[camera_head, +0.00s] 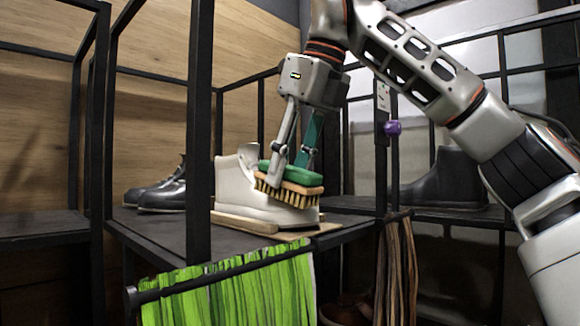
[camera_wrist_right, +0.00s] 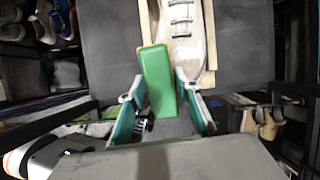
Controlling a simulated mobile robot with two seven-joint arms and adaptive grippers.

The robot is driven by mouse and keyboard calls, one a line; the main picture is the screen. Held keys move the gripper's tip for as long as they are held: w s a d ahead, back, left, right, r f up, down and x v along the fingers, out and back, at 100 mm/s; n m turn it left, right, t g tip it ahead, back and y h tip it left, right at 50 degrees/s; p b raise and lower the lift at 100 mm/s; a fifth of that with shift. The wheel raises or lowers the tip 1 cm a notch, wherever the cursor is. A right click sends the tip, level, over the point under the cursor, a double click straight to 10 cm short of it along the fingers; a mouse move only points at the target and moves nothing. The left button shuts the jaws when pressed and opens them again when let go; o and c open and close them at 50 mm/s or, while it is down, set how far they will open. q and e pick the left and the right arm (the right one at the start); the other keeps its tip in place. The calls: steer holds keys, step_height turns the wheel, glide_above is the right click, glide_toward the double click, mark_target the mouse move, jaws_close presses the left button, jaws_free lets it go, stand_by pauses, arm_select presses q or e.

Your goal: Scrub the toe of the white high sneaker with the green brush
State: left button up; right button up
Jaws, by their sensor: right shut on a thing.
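The white high sneaker (camera_head: 236,186) stands upright on a light wooden board (camera_head: 240,222) on the dark shelf, its toe end toward the right. Its laced upper shows in the wrist view (camera_wrist_right: 188,40). My right gripper (camera_head: 292,165) is shut on the green brush (camera_head: 310,178), which has a green top, a wooden body and tan bristles facing down. The brush overlaps the sneaker's front part in the head view and hides some of it. I cannot tell if the bristles touch the shoe. In the wrist view the green top of the brush (camera_wrist_right: 158,80) lies between the fingers.
Black posts frame the shelf (camera_head: 165,235). A dark shoe (camera_head: 155,190) stands at left and a dark boot (camera_head: 445,180) at right. A bright green cloth (camera_head: 235,295) hangs on the front rail, and brown strips (camera_head: 402,265) hang beside it.

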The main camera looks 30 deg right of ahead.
steer(key=shift+w+f, duration=0.1)
steer(key=shift+f, duration=0.25)
